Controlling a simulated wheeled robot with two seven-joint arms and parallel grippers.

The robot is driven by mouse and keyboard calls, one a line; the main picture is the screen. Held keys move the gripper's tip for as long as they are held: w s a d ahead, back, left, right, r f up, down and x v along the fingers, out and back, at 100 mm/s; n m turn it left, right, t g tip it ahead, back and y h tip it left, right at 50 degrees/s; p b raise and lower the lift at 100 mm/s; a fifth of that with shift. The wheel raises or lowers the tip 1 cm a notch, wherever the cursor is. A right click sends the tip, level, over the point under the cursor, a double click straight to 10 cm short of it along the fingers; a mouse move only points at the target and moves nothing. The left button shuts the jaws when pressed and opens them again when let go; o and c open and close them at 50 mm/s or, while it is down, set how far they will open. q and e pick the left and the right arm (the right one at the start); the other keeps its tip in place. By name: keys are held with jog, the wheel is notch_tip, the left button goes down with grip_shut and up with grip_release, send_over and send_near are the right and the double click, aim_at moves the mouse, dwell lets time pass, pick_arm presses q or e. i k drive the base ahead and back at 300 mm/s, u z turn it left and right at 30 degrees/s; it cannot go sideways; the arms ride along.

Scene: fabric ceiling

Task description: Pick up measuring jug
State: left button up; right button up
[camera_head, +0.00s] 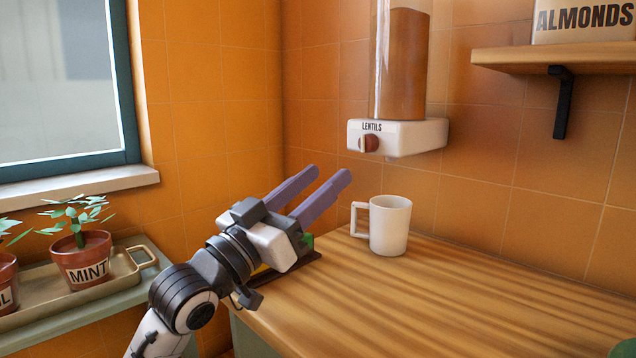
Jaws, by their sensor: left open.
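A white mug-shaped vessel (390,226), the only jug-like thing in view, stands upright on the wooden counter (420,300). Its handle points left. No measuring marks show on it. My left gripper (330,172) is open and empty, with its two purple fingers pointing up and to the right. In the picture the fingertips are to the left of the vessel and higher than its rim, apart from it. My right gripper is not in view.
A lentil dispenser (398,136) hangs on the tiled wall above the vessel. A shelf (540,56) is at upper right. A dark, partly hidden item (300,262) lies behind my left gripper. A potted mint (82,260) stands on a tray at left.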

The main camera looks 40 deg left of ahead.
aim_at(390, 216)
jog(key=z, duration=0.1)
jog(key=k, duration=1)
jog(key=u, duration=0.1)
